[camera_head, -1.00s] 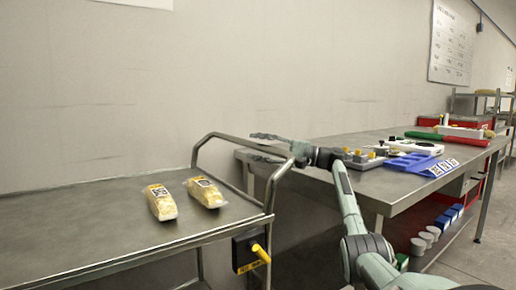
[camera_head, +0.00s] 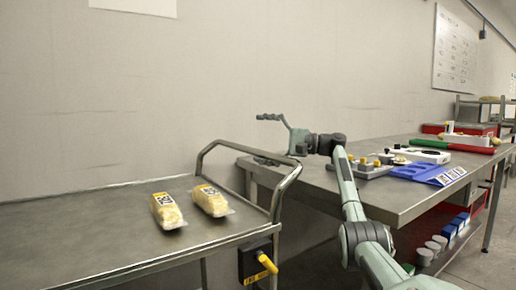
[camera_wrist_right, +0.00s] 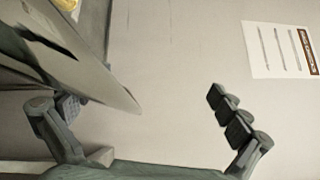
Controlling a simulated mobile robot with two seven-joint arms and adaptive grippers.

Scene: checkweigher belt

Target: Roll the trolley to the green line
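The trolley has a grey metal top (camera_head: 110,225) and a bent tube handle (camera_head: 284,186) at its right end. A black box with a yellow lever (camera_head: 266,263) sits below the handle. My right gripper (camera_head: 268,138) is just beyond and above the handle, empty, with its fingers spread and apart from the tube. The right wrist view also shows the open gripper (camera_wrist_right: 150,110), with a metal edge near one finger. My left gripper is not in view. I see no green line in these frames.
Two yellow packs (camera_head: 167,208) (camera_head: 211,200) lie on the trolley.

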